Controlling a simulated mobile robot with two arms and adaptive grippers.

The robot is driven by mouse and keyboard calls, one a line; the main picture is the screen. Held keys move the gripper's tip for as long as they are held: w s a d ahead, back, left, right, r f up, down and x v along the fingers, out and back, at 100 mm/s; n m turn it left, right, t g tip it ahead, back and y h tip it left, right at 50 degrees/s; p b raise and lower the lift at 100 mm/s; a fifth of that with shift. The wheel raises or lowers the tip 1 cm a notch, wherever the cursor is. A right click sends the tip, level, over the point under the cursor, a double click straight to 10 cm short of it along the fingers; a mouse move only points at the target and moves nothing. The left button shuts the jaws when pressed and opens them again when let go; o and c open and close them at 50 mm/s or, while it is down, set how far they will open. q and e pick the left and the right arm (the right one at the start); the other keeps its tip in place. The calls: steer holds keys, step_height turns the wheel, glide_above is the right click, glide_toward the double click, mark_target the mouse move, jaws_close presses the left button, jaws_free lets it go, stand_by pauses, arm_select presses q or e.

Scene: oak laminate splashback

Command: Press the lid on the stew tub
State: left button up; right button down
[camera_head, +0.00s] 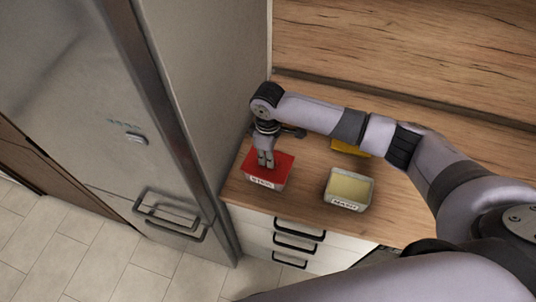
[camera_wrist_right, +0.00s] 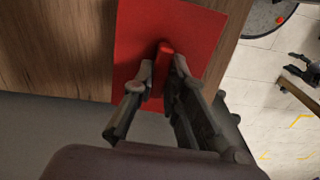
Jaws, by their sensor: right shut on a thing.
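A red lid (camera_head: 284,164) lies on top of a pale tub (camera_head: 262,183) with a small label on its front, near the counter's left front corner. The label's writing is too small to read surely. My right gripper (camera_head: 266,164) reaches down onto the middle of the lid. In the right wrist view its fingers (camera_wrist_right: 163,78) are shut on the raised red grip of the lid (camera_wrist_right: 200,35). Lid and tub look aligned, but I cannot tell whether the rim is fully seated. My left gripper is not in view.
An open tub (camera_head: 350,187) with yellowish contents and a label stands to the right. A yellow thing (camera_head: 350,148) lies behind, partly hidden by my right arm. The steel fridge (camera_head: 190,70) stands close on the left. Drawers (camera_head: 300,238) are below the counter edge.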

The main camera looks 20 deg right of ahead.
steer(key=c, duration=1.5)
jaws_free()
steer(key=shift+c, duration=0.2)
steer(key=o, duration=0.5)
steer(key=shift+r+p, duration=0.4)
steer(key=shift+r, duration=3.1)
